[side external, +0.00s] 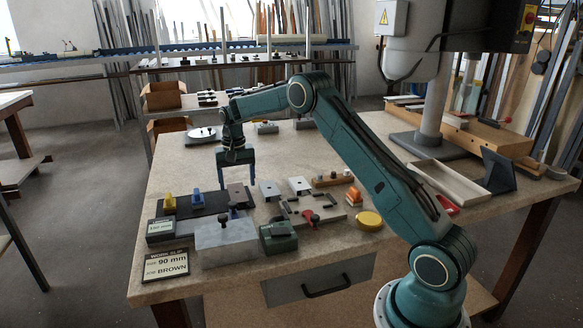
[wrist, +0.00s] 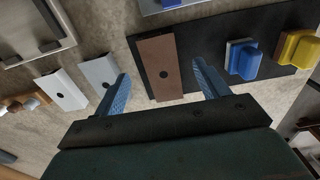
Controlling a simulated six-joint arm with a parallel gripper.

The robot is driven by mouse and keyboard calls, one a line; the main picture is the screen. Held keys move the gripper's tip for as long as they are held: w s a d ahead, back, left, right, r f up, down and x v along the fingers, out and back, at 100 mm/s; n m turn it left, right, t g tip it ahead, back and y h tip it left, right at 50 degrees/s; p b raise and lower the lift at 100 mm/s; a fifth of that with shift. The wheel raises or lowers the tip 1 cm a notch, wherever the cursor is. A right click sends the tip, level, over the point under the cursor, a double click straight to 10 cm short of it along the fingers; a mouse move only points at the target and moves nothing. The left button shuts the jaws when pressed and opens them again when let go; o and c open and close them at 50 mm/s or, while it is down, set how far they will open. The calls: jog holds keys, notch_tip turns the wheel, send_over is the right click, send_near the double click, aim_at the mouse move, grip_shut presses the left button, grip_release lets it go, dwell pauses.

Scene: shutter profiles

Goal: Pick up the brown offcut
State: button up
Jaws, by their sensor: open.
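The brown offcut (wrist: 157,68) is a flat brown strip with a dark hole, lying at one end of a black mat (side external: 184,208). In the side view the offcut (side external: 239,197) is at the mat's right end, just below my gripper (side external: 237,180). My gripper is open, its blue fingers pointing down. In the wrist view the offcut shows between the two fingers (wrist: 161,72), apart from both. The fingertips appear above it; the exact height is hard to tell. Nothing is in the jaws.
Blue (wrist: 243,60) and yellow (wrist: 296,54) handled pieces share the mat. Two pale profiles (wrist: 98,74) lie beside it. A grey block (side external: 225,243), green tool (side external: 278,237) and slip reading "90 mm", "BROWN" (side external: 166,265) stand in front.

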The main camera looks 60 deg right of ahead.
aim_at(239, 196)
jog(key=shift+f, duration=2.55)
jog(key=c, duration=1.1)
